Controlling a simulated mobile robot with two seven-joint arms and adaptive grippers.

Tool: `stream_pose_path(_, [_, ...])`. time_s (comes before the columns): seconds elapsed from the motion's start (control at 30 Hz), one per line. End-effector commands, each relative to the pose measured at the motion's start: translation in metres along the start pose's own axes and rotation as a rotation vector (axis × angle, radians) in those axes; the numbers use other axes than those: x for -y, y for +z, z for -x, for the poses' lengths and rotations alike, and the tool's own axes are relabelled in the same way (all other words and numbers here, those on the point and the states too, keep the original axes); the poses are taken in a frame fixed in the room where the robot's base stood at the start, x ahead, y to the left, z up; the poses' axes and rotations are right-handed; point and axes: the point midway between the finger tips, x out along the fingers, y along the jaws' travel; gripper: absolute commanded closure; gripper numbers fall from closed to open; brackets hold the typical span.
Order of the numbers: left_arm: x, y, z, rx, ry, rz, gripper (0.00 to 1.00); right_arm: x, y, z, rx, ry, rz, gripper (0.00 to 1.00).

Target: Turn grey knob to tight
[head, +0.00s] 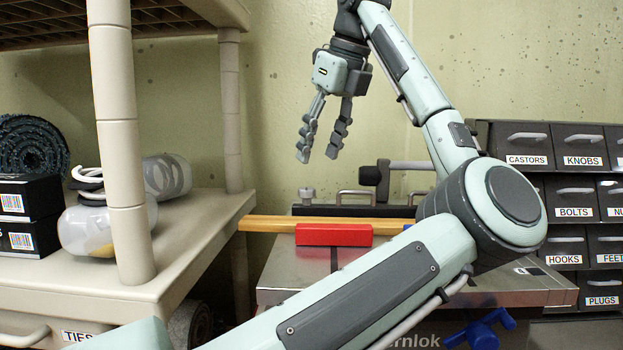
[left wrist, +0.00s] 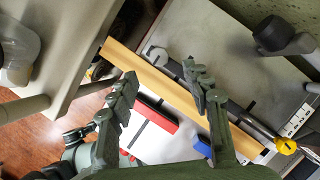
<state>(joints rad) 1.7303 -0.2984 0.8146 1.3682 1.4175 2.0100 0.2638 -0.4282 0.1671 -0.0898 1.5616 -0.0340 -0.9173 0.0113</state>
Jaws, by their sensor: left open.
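A small grey knob (head: 307,193) stands at the left end of the dark rail on the machine's metal top. In the left wrist view the grey knob (left wrist: 157,56) appears as a round disc beyond the fingers, beside the wooden strip. My left gripper (head: 318,155) hangs fingers down, above and apart from the knob. Its two fingers are spread and empty, and they also frame the left wrist view (left wrist: 163,85). Whether the knob is loose or tight cannot be told. My right gripper is not in view.
A red block (head: 334,235) and a wooden strip (head: 268,224) lie by the rail. A black knob (head: 371,175) on a bar stands behind. A beige shelf (head: 190,235) is at left, labelled drawers (head: 526,145) at right. A blue handle (head: 480,331) sits in front.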

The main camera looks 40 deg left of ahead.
Motion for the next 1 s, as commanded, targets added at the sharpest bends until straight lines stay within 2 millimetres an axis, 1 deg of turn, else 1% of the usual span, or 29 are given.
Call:
stream_pose_path(0.13, [0.0,0.0,-0.017,-0.001,0.005,0.002,0.51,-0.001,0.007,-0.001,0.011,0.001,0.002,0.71])
stream_pose_path(0.3, [-0.001,0.0,-0.045,0.0,0.005,0.001,0.51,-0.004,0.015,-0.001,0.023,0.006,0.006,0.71])
stream_pose_path(0.5, [0.0,0.0,-0.069,-0.001,0.002,0.0,0.51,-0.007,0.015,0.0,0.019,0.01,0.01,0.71])
stream_pose_path(0.6, [0.0,0.0,-0.075,0.0,0.002,0.0,0.51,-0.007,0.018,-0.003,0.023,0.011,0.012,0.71])
stream_pose_path(0.7, [0.0,0.0,-0.077,0.0,0.001,0.0,0.51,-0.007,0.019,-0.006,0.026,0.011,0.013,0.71])
stream_pose_path(0.87, [0.0,0.0,-0.077,0.0,0.001,0.0,0.51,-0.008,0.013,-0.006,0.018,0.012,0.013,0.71])
stream_pose_path(0.93, [0.0,0.0,-0.077,0.0,0.001,0.0,0.57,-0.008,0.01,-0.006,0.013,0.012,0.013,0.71])
stream_pose_path(1.0, [0.0,0.0,-0.077,0.0,0.001,0.0,0.66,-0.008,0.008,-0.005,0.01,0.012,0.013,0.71])
